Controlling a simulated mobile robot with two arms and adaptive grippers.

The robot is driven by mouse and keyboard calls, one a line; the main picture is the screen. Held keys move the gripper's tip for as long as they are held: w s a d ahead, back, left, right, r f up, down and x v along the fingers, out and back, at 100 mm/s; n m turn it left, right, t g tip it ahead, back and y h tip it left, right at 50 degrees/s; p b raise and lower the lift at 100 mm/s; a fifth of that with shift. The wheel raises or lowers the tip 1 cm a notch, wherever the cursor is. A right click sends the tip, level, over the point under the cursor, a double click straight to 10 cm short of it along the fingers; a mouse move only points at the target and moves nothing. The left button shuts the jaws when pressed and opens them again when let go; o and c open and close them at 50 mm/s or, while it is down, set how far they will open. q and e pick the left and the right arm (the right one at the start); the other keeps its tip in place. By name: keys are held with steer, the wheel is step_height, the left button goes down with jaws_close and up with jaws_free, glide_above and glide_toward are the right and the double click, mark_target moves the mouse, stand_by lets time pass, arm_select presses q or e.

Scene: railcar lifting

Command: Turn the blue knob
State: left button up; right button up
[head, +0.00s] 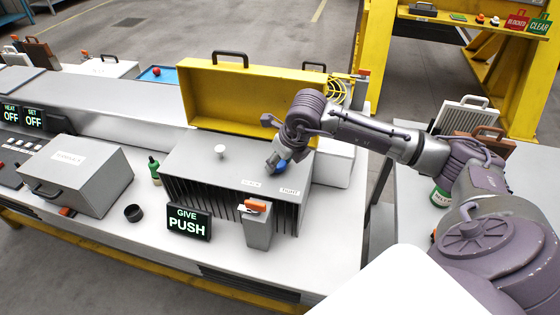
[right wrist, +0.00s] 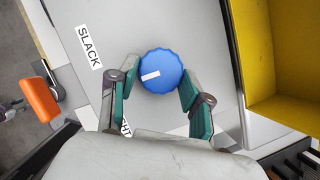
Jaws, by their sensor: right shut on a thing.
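The blue knob (right wrist: 165,72) sits on top of a grey finned box (head: 195,160). In the right wrist view its white pointer mark points left, between the SLACK label (right wrist: 89,47) and the partly hidden TIGHT label (right wrist: 126,130). In the head view only a little of the knob (head: 283,162) shows beside my gripper. My right gripper (head: 277,161) reaches down to it from above. In the right wrist view its two fingers are shut on the knob, one on each side.
A yellow open lid (head: 232,97) stands behind the box. A screen reading GIVE PUSH (head: 188,222) and a grey post with an orange-handled lever (head: 257,224) stand in front. A white knob (head: 220,151) is on the same top. A green bottle (head: 154,170) stands left.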

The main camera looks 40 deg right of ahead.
steer(key=shift+w+r, duration=0.1)
steer(key=shift+r, duration=0.05)
steer(key=o, duration=1.1)
steer(key=shift+o, duration=0.3)
steer(key=v, duration=1.2)
